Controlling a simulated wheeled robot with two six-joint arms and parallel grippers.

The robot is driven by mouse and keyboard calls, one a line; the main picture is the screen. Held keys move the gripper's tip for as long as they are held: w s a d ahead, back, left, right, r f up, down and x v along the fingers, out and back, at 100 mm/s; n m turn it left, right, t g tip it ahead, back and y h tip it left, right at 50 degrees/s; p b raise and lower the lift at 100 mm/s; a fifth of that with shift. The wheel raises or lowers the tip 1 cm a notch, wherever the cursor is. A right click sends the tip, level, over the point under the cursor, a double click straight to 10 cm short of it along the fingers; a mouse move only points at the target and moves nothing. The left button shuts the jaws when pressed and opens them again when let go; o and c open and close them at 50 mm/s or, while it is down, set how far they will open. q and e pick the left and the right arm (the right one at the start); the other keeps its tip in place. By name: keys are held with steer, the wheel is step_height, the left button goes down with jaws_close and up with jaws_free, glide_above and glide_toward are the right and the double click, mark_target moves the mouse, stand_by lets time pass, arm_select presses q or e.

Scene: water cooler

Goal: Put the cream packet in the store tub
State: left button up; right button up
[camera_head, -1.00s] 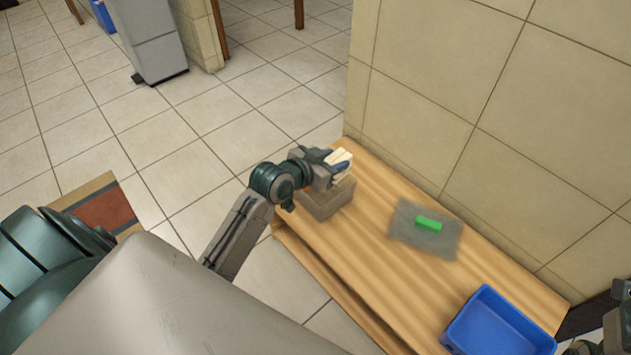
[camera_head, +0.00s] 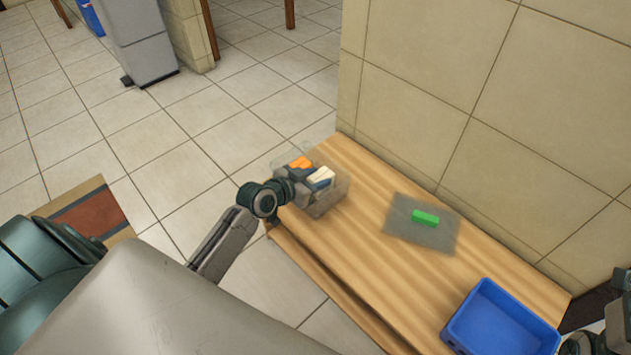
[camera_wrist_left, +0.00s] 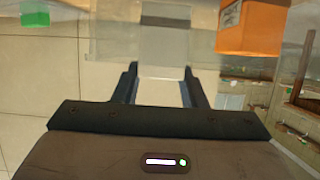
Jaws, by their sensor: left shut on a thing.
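The cream packet (camera_head: 321,178) is in my left gripper (camera_head: 309,184), which is shut on it at the left end of the wooden table. It is over a see-through tub (camera_head: 326,207); I cannot tell whether its lower end is inside. In the left wrist view, a pale packet (camera_wrist_left: 165,45) shows between the fingers. An orange block (camera_head: 302,162) is close beside the gripper, at the tub; it also shows in the left wrist view (camera_wrist_left: 252,28). My right gripper (camera_head: 592,343) is partly seen at the lower right edge; its jaws are unclear.
A green block (camera_head: 425,218) lies on a grey mat (camera_head: 400,232) in the middle of the table. A blue tub (camera_head: 505,318) stands at the near right end and looks empty. A tiled wall (camera_head: 450,100) rises along the table's back edge.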

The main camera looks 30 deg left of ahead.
arm_select(q)
steer(key=shift+r, duration=0.1)
steer(key=shift+f+b, duration=0.35)
steer(key=shift+f, duration=0.3)
steer(key=o, duration=1.1)
